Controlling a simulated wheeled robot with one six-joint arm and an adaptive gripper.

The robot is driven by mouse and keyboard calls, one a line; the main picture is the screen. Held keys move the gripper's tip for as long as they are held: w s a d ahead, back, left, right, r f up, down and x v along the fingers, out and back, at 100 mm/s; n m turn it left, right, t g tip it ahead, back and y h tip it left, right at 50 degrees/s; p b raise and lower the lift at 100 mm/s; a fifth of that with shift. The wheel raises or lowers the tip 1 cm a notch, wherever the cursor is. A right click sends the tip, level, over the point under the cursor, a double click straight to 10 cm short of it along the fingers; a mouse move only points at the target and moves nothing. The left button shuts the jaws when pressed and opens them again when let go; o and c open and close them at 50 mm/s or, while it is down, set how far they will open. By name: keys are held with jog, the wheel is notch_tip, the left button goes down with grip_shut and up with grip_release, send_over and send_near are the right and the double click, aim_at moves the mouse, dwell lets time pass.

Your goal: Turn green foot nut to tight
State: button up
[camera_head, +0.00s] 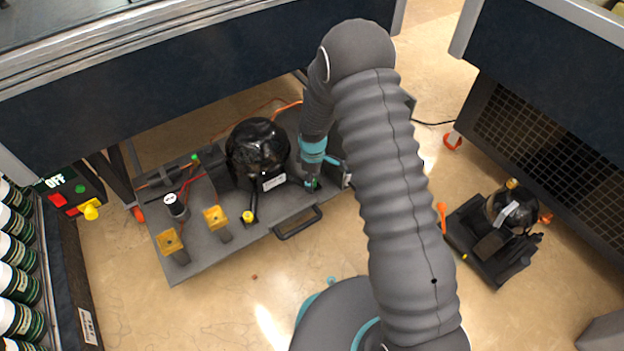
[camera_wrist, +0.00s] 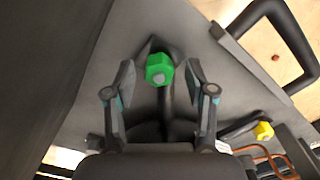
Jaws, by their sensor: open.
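The green foot nut (camera_wrist: 160,69) is a bright green hex nut with a grey centre, on a foot of the grey pump base plate (camera_wrist: 195,30). In the wrist view it sits between and just beyond the tips of my gripper (camera_wrist: 160,75). The gripper is open, with one finger on each side of the nut and visible gaps; I see no contact. In the head view my gripper (camera_head: 312,183) is low over the right part of the base plate, beside the black pump dome (camera_head: 257,150). A bit of green shows at the fingertips there, and the nut is mostly hidden.
A black handle (camera_head: 298,222) stands out from the plate's front edge. A yellow nut (camera_head: 248,216) and yellow blocks (camera_head: 215,217) are on the plate to the left. A second, smaller pump (camera_head: 510,210) stands on the floor at right. Dark cabinets (camera_head: 190,75) rise behind.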

jog(key=shift+f, duration=0.1)
grip_shut()
dwell(0.4)
jog(key=m+b, duration=0.1)
jog(key=m, duration=0.2)
jog(key=shift+s+f+m, duration=0.1)
jog(key=shift+m, duration=0.3)
jog(key=m+b, duration=0.1)
jog(key=m, duration=0.3)
jog(key=shift+m, duration=0.3)
jog(key=m, duration=0.4)
jog(key=shift+s+a+b, duration=0.1)
jog(key=shift+b, duration=0.3)
jog(key=shift+m, duration=2.1)
